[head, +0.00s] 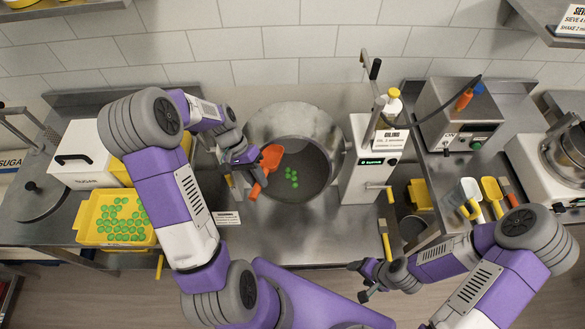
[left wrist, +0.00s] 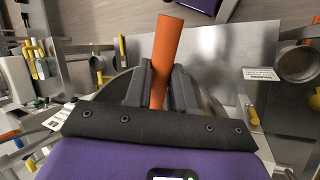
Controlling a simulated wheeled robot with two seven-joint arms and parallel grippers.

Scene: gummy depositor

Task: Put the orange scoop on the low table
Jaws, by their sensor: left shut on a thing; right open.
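The orange scoop (head: 271,158) is in my left gripper (head: 256,174), over the left part of the large grey round pan (head: 310,195). In the left wrist view, the jaws of my left gripper (left wrist: 160,88) are shut on the scoop's orange handle (left wrist: 167,48), which sticks out past the fingers. Several green gummies (head: 291,178) lie in the pan, right of the scoop. My right gripper (head: 364,281) is open and empty in front of the steel counter. Which surface is the low table I cannot tell.
A yellow tray of green gummies (head: 88,218) stands at the left, beside a white sugar box (head: 78,158). A white oiling machine (head: 357,178) stands right of the pan. Yellow tools (head: 492,190) and a jug lie farther right. The front steel counter (head: 300,245) has bare room.

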